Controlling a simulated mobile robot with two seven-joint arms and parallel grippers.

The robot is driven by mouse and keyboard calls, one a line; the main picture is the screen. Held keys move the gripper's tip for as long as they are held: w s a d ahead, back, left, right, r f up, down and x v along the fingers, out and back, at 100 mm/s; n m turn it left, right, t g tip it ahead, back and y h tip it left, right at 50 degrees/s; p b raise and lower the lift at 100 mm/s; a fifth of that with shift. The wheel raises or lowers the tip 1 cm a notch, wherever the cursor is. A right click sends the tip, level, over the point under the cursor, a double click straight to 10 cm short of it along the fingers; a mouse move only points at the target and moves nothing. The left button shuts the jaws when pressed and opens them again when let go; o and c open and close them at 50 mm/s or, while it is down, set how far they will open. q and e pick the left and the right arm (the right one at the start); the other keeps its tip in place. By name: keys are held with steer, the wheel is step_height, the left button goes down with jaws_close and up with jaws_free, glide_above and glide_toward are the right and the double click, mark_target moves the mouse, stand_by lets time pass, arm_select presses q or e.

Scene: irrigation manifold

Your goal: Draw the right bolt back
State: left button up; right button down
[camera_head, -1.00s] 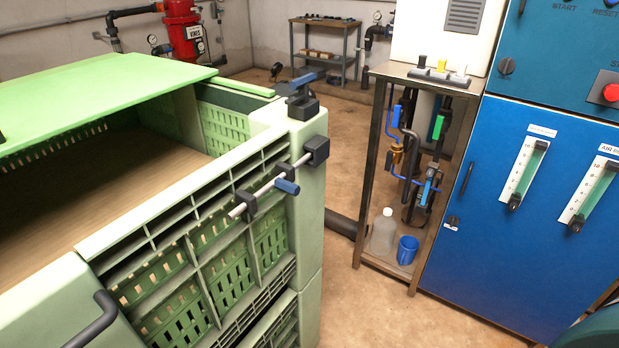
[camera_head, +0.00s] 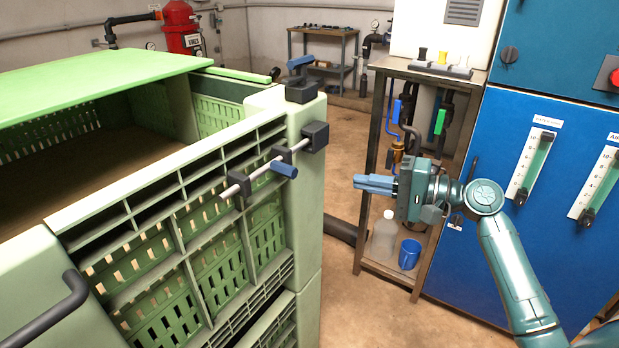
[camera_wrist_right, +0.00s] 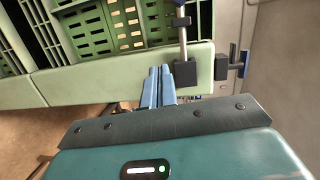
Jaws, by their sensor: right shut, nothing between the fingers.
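The bolt (camera_head: 262,172) is a grey metal rod with a blue handle, held in black brackets on the outer wall of the green crate (camera_head: 302,205) near its corner. The handle (camera_head: 285,169) sticks out between the corner bracket and the bracket farther left. My right gripper (camera_head: 358,183) is shut and empty. It is right of the bolt, apart from it, with its blue fingers pointing left towards the crate. In the right wrist view the fingers (camera_wrist_right: 158,74) appear beside a black bracket (camera_wrist_right: 186,74) and part of the rod (camera_wrist_right: 181,32). My left gripper is not in view.
A black latch with a blue lever (camera_head: 301,80) sits on the crate's top corner. A green lid (camera_head: 110,85) covers part of the crate. A wooden stand (camera_head: 366,235) with pipes, a jug (camera_head: 384,238) and a blue cup (camera_head: 409,254) is behind my right arm. A blue cabinet (camera_head: 470,260) stands right.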

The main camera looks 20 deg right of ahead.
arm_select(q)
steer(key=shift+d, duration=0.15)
arm_select(e)
steer(key=r, duration=0.1)
steer(key=r+y, duration=0.1)
steer(key=r, duration=0.1)
steer(key=shift+s+d+r, duration=0.25)
steer(key=shift+d+r, duration=0.05)
steer(key=shift+d, duration=0.05)
steer(key=p, duration=0.3)
glide_toward(280, 161)
steer(key=x, duration=0.4)
steer(key=shift+w+d, duration=0.15)
steer(key=shift+w, duration=0.2)
steer(key=shift+s, duration=0.15)
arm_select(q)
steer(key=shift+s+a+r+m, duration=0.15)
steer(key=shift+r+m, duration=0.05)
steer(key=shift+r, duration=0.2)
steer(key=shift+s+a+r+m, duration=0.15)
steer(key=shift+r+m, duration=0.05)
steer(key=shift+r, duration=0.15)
arm_select(e)
steer(key=shift+a+f, duration=0.1)
steer(key=shift+a, duration=0.25)
steer(key=shift+s, duration=0.1)
